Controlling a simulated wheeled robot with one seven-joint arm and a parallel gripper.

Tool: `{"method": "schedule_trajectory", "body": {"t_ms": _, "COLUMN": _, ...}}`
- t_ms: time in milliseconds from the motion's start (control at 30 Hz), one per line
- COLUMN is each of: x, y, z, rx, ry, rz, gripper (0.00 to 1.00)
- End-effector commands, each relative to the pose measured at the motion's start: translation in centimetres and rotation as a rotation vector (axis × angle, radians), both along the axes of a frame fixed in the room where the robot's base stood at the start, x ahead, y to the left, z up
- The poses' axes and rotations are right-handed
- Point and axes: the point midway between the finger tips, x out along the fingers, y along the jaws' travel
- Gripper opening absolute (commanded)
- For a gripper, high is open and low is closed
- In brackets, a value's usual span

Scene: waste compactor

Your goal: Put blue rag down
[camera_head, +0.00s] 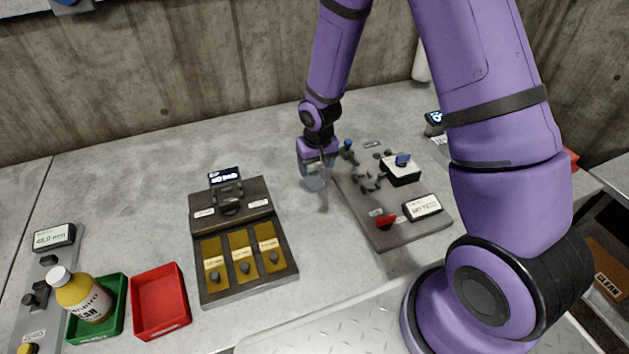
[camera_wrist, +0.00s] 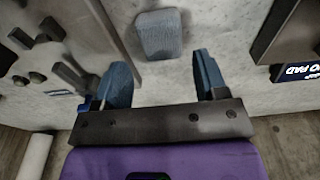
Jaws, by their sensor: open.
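The blue rag (camera_wrist: 161,35), a folded grey-blue pad, lies flat on the grey worktop in the wrist view. It sits just beyond the tips of my gripper (camera_wrist: 160,72), roughly midway between its two blue fingers. The fingers stand wide apart and neither appears to touch the rag. In the head view my gripper (camera_head: 315,170) points down at the worktop, left of the grey fixture plate. There the rag (camera_head: 316,185) shows as a small bluish patch under the gripper, partly hidden by it.
The grey fixture plate (camera_head: 390,236) with knobs and a red handle lies close on the right. A dark panel with yellow plates (camera_head: 243,262) stands left. A red tray (camera_head: 161,299) and a green tray (camera_head: 115,330) with a yellow bottle (camera_head: 84,297) are farther left. The back worktop is clear.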

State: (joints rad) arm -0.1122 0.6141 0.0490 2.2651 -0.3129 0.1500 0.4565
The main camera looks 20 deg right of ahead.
Motion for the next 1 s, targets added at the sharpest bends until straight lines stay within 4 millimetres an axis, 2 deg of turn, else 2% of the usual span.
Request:
{"method": "schedule_trajectory", "body": {"t_ms": 167, "x": 0.1, "y": 0.0, "z": -0.9, "rx": -0.001, "ry": 0.003, "rz": -0.001, "gripper": 0.66}}
{"method": "schedule_trajectory", "body": {"t_ms": 500, "x": 0.7, "y": 0.1, "z": -4.8, "rx": -0.001, "ry": 0.003, "rz": -0.001, "gripper": 0.66}}
{"method": "schedule_trajectory", "body": {"t_ms": 867, "x": 0.8, "y": 0.1, "z": -5.4, "rx": 0.0, "ry": 0.0, "rz": -0.001, "gripper": 0.66}}
{"method": "schedule_trajectory", "body": {"t_ms": 1000, "x": 0.8, "y": 0.1, "z": -5.4, "rx": 0.0, "ry": 0.0, "rz": -0.001, "gripper": 0.34}}
